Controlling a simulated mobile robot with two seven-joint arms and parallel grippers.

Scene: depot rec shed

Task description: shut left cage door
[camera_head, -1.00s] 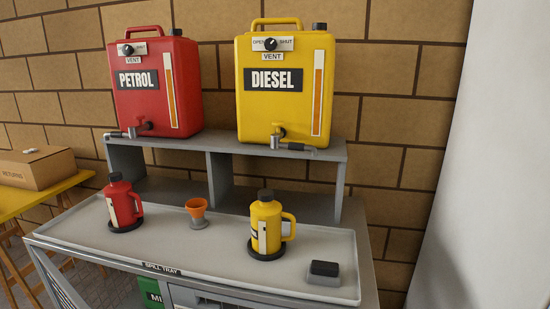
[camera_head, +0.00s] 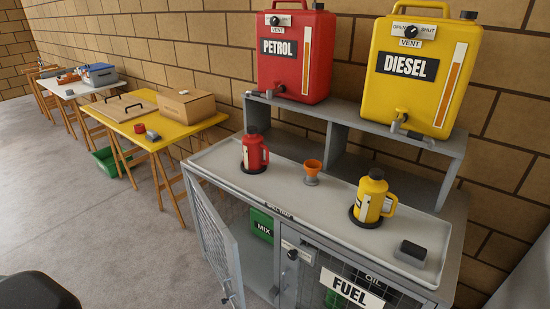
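The left cage door (camera_head: 213,242) is a grey-framed mesh door on the bench's front left. It stands open, swung out toward me, with a small dark knob near its lower free edge. Through the opening a green container labelled MIX (camera_head: 262,226) shows inside the cage. The right cage door (camera_head: 335,285) carries a FUEL sign and looks closed, though its lower part is cut off. No gripper is in view. A dark rounded shape at the bottom left corner shows no fingers.
The spill tray (camera_head: 335,222) on top holds a red jug (camera_head: 254,152), an orange funnel (camera_head: 312,168), a yellow jug (camera_head: 371,200) and a dark block (camera_head: 411,252). Petrol and diesel tanks stand on a shelf behind. A yellow table (camera_head: 150,125) stands left. Floor before the door is clear.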

